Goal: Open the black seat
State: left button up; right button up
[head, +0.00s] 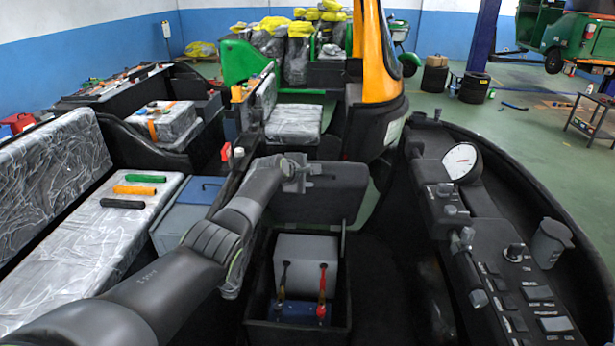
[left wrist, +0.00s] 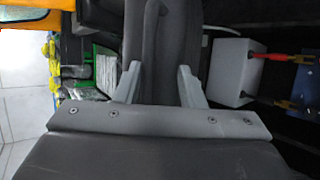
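The black seat (head: 318,192) stands tilted up above an open black box in the head view. My left gripper (head: 296,172) is at the seat's upper left part. My right gripper is not in view.
A control panel (head: 500,270) with a gauge stands at the right. A wrapped bench (head: 75,250) is at the left, and a blue-lidded box (head: 190,205) is beside my arm.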

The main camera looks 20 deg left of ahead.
pick_arm(q)
jog(key=shift+s, duration=0.1)
jog(key=v, duration=1.7)
jog(key=shift+r, duration=0.2)
dwell(0.3)
